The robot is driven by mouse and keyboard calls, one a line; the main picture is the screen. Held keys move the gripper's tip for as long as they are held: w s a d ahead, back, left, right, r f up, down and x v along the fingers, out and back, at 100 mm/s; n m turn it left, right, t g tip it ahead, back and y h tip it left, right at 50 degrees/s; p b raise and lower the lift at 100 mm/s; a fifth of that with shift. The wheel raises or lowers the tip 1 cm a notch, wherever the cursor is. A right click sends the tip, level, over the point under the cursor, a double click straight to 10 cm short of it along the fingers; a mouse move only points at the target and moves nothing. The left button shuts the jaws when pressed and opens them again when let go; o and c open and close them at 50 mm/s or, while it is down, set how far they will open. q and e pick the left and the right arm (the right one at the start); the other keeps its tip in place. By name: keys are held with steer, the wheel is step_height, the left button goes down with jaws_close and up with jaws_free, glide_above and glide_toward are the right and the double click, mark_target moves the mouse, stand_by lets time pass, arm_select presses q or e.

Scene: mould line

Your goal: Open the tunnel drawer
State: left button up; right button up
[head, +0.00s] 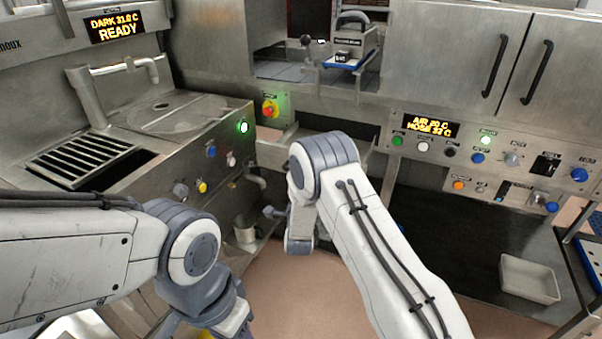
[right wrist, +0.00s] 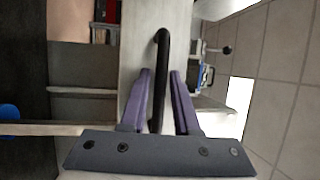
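In the right wrist view, the pale metal front of the tunnel drawer (right wrist: 138,40) carries a black bar handle (right wrist: 162,50). My right gripper (right wrist: 160,75) points at this front with its purple fingers apart. The handle lies between the fingers, with a gap visible on each side. In the head view the drawer (head: 355,160), below the tunnel opening, is partly covered by my right arm. Its handle and my right fingertips are hidden there. I cannot tell how far out the drawer stands. My left arm's wrist is at bottom left, with its fingers out of view.
The tunnel opening holds a device with a blue pad (head: 345,62). A white tray (head: 529,279) sits low at right. Some floor (head: 300,290) is clear.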

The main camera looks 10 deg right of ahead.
steer(key=b+v, duration=0.1)
steer(key=v, duration=0.9)
steer(key=shift+s+b, duration=0.2)
steer(key=shift+b, duration=0.1)
steer(key=shift+a, duration=0.1)
